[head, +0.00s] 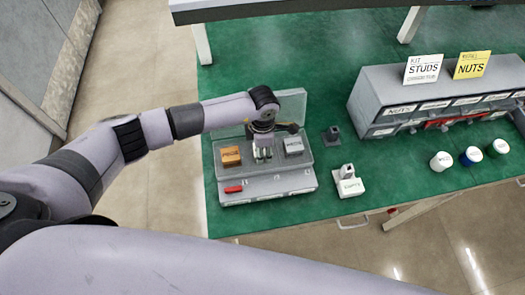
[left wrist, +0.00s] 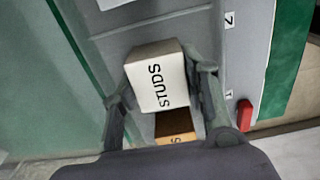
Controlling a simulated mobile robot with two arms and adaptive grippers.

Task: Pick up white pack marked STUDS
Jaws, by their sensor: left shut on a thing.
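The white pack marked STUDS (left wrist: 157,80) sits between the two fingers of my left gripper (left wrist: 160,92) in the left wrist view, its lettering turned sideways. My left gripper is shut on it. In the head view my left gripper (head: 263,152) points down over the grey case (head: 270,187), between an orange pack (head: 230,156) and a grey pack (head: 293,147). The pack in the fingers is mostly hidden there. I cannot tell whether it touches the case. My right gripper is not in view.
The case's clear lid (head: 291,105) stands open behind the gripper. A red latch (head: 233,189) is on its front. To the right are a small dark stand (head: 332,136), a white block (head: 348,185), lidded jars (head: 470,156) and a grey drawer rack (head: 420,95) on the green mat.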

